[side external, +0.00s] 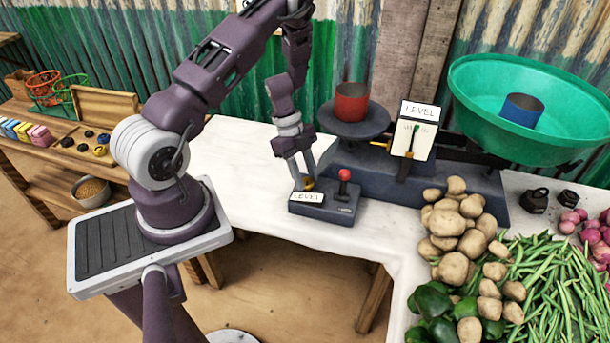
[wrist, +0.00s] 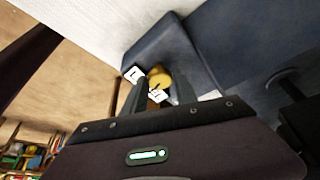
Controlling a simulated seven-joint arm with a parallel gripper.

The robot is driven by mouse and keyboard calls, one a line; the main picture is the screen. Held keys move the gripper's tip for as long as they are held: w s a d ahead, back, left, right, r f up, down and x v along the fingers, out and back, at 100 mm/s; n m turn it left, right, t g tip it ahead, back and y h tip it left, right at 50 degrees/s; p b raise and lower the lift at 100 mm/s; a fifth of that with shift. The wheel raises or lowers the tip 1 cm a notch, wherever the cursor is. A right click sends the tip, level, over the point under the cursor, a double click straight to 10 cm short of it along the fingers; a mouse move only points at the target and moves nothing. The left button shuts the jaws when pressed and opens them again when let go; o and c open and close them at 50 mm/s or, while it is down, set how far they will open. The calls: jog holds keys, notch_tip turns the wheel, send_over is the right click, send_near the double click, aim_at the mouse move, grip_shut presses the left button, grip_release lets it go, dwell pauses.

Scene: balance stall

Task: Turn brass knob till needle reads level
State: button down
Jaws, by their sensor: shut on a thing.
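The brass knob (wrist: 161,77) sits on a dark control box (side external: 335,210) at the table's front edge; in the side external view it is mostly hidden by my fingers. My gripper (side external: 302,184) reaches down to it and is shut on it, and the fingers also show in the wrist view (wrist: 152,98). A white label reading LEVEL (side external: 307,197) is on the box front. The balance's needle plate (side external: 411,137), also marked LEVEL, stands behind; its needle is too small to read exactly.
A red-topped lever (side external: 344,175) stands on the box just right of my gripper. The balance holds a red cup (side external: 351,101) on its dark pan and a blue cup (side external: 521,109) in its green pan. Potatoes (side external: 456,225) and green beans (side external: 540,285) crowd the right. The white tabletop left of the box is clear.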

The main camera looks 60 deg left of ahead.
jog(key=c, duration=1)
grip_release()
jog(key=v, duration=0.7)
